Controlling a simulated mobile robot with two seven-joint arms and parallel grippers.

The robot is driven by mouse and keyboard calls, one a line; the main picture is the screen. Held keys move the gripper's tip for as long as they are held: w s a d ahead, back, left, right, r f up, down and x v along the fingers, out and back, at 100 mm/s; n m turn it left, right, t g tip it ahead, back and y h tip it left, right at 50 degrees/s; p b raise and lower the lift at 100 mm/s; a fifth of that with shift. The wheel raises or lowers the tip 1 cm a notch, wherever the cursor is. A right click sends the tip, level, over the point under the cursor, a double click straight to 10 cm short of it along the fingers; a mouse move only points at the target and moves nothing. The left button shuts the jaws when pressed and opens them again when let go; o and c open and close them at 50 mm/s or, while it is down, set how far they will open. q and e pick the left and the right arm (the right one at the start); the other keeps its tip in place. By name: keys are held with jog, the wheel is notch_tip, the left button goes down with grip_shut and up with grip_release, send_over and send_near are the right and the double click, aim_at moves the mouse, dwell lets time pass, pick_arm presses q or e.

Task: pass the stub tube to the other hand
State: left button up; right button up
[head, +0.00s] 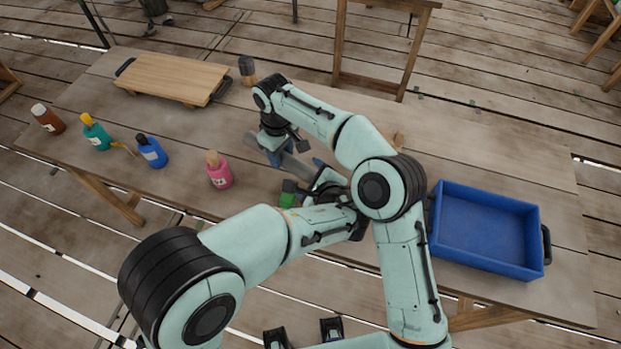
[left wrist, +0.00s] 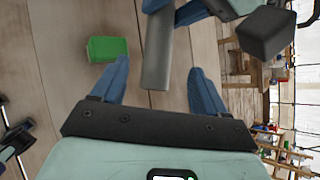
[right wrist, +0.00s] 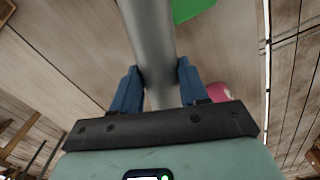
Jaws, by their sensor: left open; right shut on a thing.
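The stub tube is a plain grey cylinder (right wrist: 148,35). My right gripper (right wrist: 158,72) is shut on it, with a blue finger on each side. In the left wrist view the tube (left wrist: 157,55) reaches in from the top, and its free end lies between the fingers of my left gripper (left wrist: 160,72). Those fingers are open, with a gap on both sides of the tube. In the head view the tube (head: 254,141) shows only in part, above the table; my arms hide much of it and of both grippers.
A green block (head: 288,194) lies close to my left gripper. A pink bottle (head: 219,172) and several other bottles stand to the left. A wooden board (head: 170,76) lies at the back left. A blue tray (head: 487,226) is on the right.

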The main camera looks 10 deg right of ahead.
aim_at(304, 172)
pick_arm(q)
jog(key=x, duration=0.7)
jog(key=shift+f, duration=0.1)
jog(key=c, duration=1)
jog(key=shift+c, duration=1.4)
pick_arm(e)
jog(key=o, duration=0.9)
jog(key=shift+c, duration=0.2)
jog(key=o, duration=0.5)
jog(key=shift+r, duration=0.1)
